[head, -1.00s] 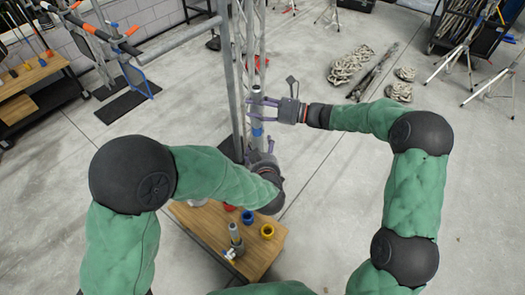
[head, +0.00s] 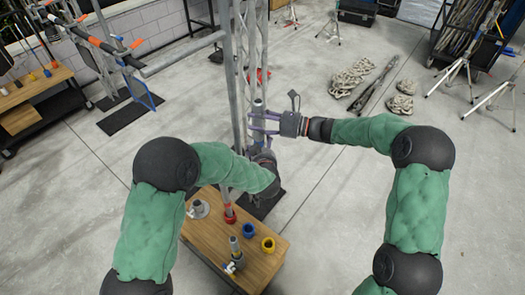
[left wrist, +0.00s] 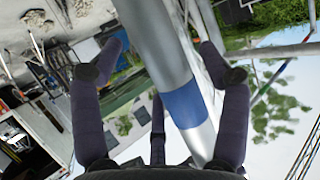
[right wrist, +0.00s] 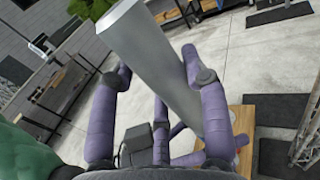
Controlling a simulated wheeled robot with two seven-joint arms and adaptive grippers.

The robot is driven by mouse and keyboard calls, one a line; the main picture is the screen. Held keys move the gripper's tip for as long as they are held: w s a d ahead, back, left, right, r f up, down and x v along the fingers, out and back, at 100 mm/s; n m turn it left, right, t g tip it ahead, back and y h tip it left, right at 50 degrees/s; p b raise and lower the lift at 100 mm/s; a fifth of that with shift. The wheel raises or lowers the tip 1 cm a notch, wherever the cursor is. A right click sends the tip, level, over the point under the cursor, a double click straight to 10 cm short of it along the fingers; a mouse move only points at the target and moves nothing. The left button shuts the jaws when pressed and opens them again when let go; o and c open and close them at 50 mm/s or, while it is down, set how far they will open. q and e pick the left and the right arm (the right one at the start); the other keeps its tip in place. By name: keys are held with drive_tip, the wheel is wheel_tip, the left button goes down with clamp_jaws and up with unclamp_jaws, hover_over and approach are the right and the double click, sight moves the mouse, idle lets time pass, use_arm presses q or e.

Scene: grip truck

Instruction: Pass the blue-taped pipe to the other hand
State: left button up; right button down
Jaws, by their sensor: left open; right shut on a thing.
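The grey metal pipe (head: 259,106) stands roughly upright ahead of me. My right gripper (head: 264,119) is shut on it near its top. In the right wrist view the pipe (right wrist: 150,60) runs slanting between the fingers (right wrist: 160,85). My left gripper (head: 263,156) is lower down on the same pipe. In the left wrist view its fingers (left wrist: 165,75) are spread wide, with the pipe (left wrist: 153,40) between them. The blue tape band (left wrist: 184,104) shows there, nearer the right finger. The pipe's lower end is hidden in the head view.
A wooden table (head: 205,240) below holds a red collar (head: 230,216), a blue ring (head: 249,230), a yellow ring (head: 268,245), a flanged base (head: 198,209) and a short clamped pipe (head: 235,248). Metal truss uprights (head: 230,70) stand close behind the pipe. Coiled ropes (head: 350,77) lie farther off.

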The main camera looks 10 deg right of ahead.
use_arm(q)
drive_tip(key=c, duration=1.3)
drive_tip(key=shift+w, duration=0.1)
clamp_jaws()
use_arm(e)
drive_tip(key=c, duration=0.5)
unclamp_jaws()
drive_tip(key=shift+c, duration=0.2)
